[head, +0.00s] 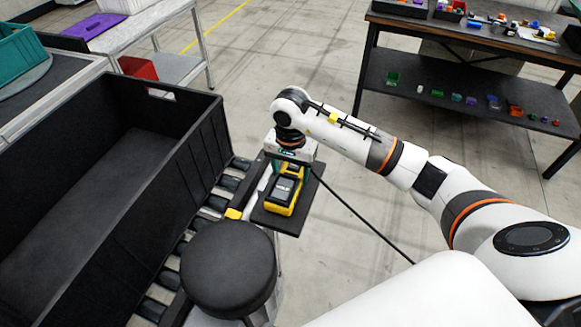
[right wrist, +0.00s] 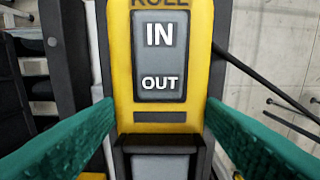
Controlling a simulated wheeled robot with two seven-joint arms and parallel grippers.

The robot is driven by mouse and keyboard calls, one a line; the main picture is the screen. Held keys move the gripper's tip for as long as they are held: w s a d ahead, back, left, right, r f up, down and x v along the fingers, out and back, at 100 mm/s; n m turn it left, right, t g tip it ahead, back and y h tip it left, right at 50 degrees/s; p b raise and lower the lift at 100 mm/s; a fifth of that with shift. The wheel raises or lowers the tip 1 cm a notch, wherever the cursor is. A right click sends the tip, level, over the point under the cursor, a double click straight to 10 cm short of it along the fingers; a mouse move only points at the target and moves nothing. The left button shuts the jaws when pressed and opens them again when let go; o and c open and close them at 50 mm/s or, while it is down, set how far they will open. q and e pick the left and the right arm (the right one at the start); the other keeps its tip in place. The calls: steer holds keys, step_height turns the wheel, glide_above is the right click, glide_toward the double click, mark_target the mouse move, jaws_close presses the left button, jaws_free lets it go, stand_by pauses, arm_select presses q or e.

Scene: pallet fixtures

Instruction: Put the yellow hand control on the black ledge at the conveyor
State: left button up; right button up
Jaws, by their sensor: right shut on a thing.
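My left gripper is not in view.
A large black crate (head: 187,165) stands on the conveyor rollers (head: 222,202) to the left. A round black seat-like top (head: 229,268) is close in front of the ledge. A black cable (head: 362,218) runs to the lower right. A workbench (head: 460,38) stands at the back right.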

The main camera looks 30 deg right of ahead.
mark_target(291, 174)
steer(key=shift+f, duration=0.2)
steer(key=o, duration=1.2)
steer(key=shift+r, duration=0.35)
step_height(291, 174, up, 12)
steer(key=b, duration=0.3)
steer(key=shift+f, duration=0.2)
